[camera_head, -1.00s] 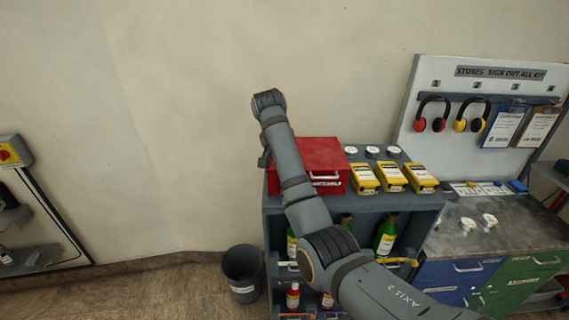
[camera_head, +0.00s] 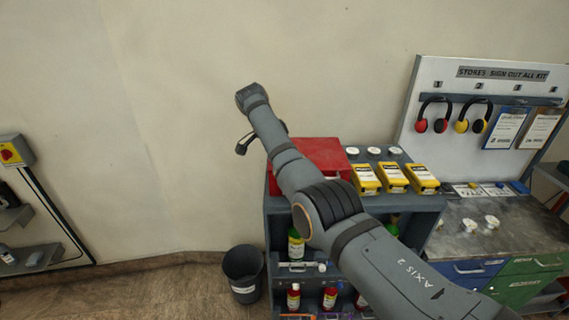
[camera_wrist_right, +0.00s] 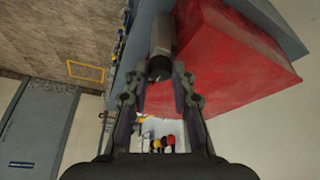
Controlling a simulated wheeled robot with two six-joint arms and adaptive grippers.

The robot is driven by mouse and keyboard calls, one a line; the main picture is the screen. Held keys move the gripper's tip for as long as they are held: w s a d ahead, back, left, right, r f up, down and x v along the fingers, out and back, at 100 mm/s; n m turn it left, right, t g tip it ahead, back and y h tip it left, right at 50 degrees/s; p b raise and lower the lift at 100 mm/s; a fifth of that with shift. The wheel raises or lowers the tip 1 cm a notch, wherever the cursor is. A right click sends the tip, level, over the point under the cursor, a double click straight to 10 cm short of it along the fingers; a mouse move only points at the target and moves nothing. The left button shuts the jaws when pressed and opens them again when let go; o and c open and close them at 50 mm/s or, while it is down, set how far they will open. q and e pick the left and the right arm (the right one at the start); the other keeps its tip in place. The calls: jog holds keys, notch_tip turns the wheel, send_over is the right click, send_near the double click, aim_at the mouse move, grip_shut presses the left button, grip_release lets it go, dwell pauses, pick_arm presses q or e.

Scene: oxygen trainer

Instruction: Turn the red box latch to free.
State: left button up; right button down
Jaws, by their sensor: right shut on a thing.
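The red box (camera_head: 318,155) sits on top of the grey shelf unit, with its front partly hidden by my right arm in the head view. It fills the upper right of the wrist view (camera_wrist_right: 235,60). A grey cylindrical piece, which looks like its latch (camera_wrist_right: 162,38), stands at the box's side. My right gripper (camera_wrist_right: 160,73) has its fingertips at the near end of this piece and is shut on it. In the head view the right gripper (camera_head: 246,144) shows just left of the box, partly behind the arm. The latch is hidden there. My left gripper is not in view.
Several yellow meters (camera_head: 394,177) and white round pieces (camera_head: 374,151) stand right of the box. Bottles (camera_head: 296,244) fill the shelves below. A dark bin (camera_head: 243,270) stands on the floor to the left. The wall side left of the box is clear.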

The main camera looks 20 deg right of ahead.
jog(key=shift+m, duration=0.3)
jog(key=c, duration=1.1)
grip_release()
